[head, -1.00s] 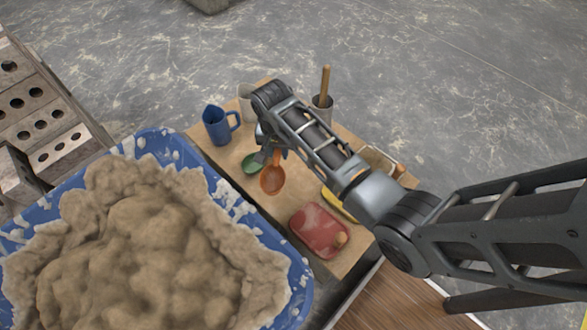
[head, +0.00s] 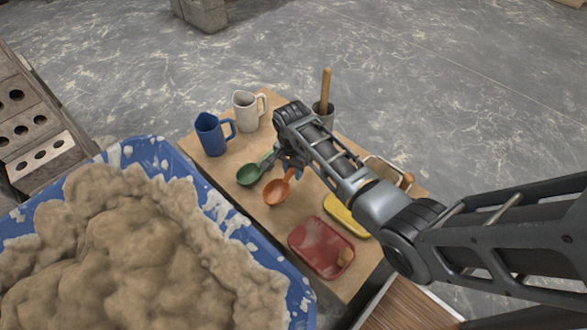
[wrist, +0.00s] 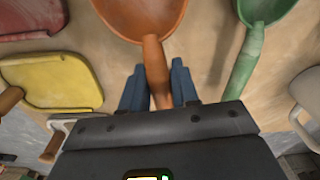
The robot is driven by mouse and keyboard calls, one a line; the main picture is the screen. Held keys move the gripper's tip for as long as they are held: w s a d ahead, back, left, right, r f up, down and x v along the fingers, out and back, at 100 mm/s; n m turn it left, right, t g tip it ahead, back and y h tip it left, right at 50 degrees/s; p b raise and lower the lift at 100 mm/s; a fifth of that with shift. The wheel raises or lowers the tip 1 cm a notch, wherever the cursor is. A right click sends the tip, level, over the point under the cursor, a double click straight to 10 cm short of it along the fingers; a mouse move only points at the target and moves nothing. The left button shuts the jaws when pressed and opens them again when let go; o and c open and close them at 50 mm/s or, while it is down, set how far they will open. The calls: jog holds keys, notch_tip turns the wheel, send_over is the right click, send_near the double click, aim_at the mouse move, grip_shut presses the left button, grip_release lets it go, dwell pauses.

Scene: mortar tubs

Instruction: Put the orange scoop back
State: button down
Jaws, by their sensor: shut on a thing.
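The orange scoop (head: 277,191) is at the middle of the wooden board, its bowl toward the tub. My gripper (head: 290,163) is shut on its handle; in the wrist view the blue fingers (wrist: 158,88) stand on either side of the orange handle (wrist: 155,62). The scoop is at or just above the board; I cannot tell whether it touches. The green scoop (head: 250,174) lies just left of it in the head view, and right of it in the wrist view (wrist: 262,12). My arm hides part of the board.
A blue jug (head: 211,136) and a white jug (head: 247,112) stand at the back left. A dark cup (head: 323,114) holds a wooden handle. A red float (head: 318,248) and a yellow float (head: 345,215) lie nearer. The blue tub (head: 216,199) of mortar is left.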

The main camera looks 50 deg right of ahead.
jog(key=shift+f+b, duration=1.45)
jog(key=shift+f, duration=0.45)
jog(key=c, duration=0.8)
grip_release()
jog(key=shift+r, duration=0.15)
notch_tip(320, 180, up, 8)
jog(key=shift+a+f+p, duration=0.15)
jog(key=shift+f+p, duration=0.05)
jog(key=shift+p, duration=0.9)
